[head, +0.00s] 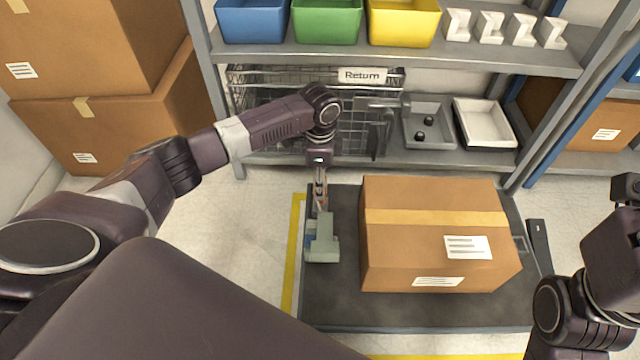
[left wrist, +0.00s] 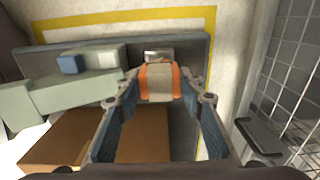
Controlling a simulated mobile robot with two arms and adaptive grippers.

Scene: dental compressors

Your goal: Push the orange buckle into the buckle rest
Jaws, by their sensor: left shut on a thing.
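The orange buckle (left wrist: 158,82) is between the fingertips of my left gripper (left wrist: 160,86), with orange sides, a tan middle and a metal end pointing away. In the head view my left gripper (head: 320,198) points down, shut on the buckle, which is mostly hidden there. A grey-green block-like fixture (head: 322,240) with a blue part, apparently the buckle rest, stands just in front of the gripper on the dark platform. It also shows at the left in the left wrist view (left wrist: 92,88), beside the buckle. Whether they touch is unclear. My right gripper's fingers are out of view.
A large taped carton (head: 435,205) stands on the dark platform (head: 420,312), right of the fixture. Behind is a grey shelf with a wire basket (head: 285,80), trays (head: 485,122) and coloured bins (head: 328,20). Cartons (head: 110,130) are stacked at the left.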

